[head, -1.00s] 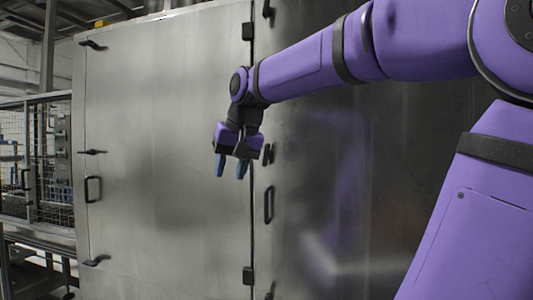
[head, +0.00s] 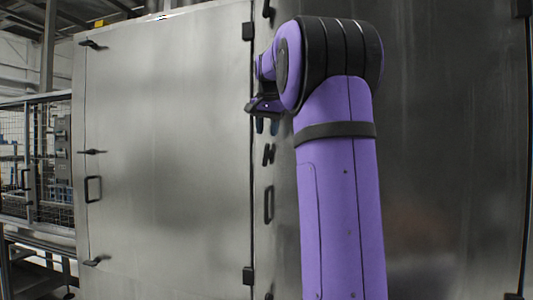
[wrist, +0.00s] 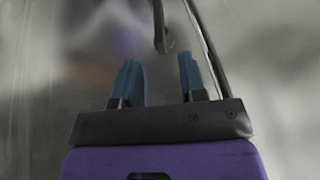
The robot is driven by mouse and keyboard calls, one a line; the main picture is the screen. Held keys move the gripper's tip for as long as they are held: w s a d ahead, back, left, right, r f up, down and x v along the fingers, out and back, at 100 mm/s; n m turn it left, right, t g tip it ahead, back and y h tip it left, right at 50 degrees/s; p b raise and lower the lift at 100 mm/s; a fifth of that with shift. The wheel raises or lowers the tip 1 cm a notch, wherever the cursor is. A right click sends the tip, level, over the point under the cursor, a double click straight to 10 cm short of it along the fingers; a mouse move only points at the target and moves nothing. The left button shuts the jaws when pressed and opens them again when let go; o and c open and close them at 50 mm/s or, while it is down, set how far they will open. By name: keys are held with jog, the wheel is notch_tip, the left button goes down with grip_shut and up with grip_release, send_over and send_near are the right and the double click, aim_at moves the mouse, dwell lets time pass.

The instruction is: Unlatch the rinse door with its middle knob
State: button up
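The right steel door (head: 430,150) has a black middle knob (head: 268,154) near its left edge. A bar handle (head: 268,205) sits below that knob. My gripper (head: 266,127) is close above the middle knob in the head view, fingers pointing down, partly hidden by my arm. In the wrist view its two blue fingers (wrist: 161,80) are apart with nothing between them. A dark fitting (wrist: 160,30) lies beyond the fingertips; I cannot tell whether it is the knob or the handle. No label shows which door is the rinse door.
The left steel door (head: 165,150) has its own middle knob (head: 92,152) and handle (head: 93,189) at its left edge. Black hinges (head: 248,276) line the seam between the doors. A mesh cage (head: 35,160) stands at far left.

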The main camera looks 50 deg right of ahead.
aim_at(266, 165)
jog(key=x, duration=0.8)
jog(key=shift+f, duration=0.1)
jog(key=shift+c, duration=0.4)
grip_shut()
jog(key=shift+w, duration=0.1)
